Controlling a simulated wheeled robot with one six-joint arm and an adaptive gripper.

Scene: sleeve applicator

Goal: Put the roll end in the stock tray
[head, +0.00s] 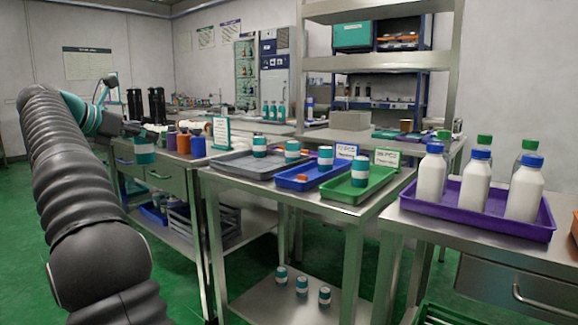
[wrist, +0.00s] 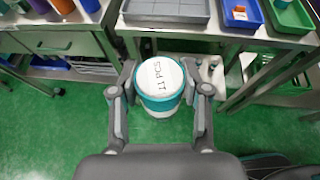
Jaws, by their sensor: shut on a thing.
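My gripper (wrist: 159,88) is shut on a white and teal roll (wrist: 161,76), whose white top reads "11 PCS". On that table stand a grey tray (head: 232,167), a blue tray (head: 299,184) and a green tray (head: 345,193). Similar teal and white rolls stand at these trays, including one in the green tray (head: 359,173). I cannot tell which tray is the stock tray. In the wrist view the grey tray (wrist: 165,20) lies ahead of the roll.
A small orange piece (wrist: 239,13) lies in the blue tray. A purple tray (head: 480,216) of bottles is at right. Several rolls stand on the lower shelf (head: 290,305). Coloured bottles (head: 184,144) stand on the left bench.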

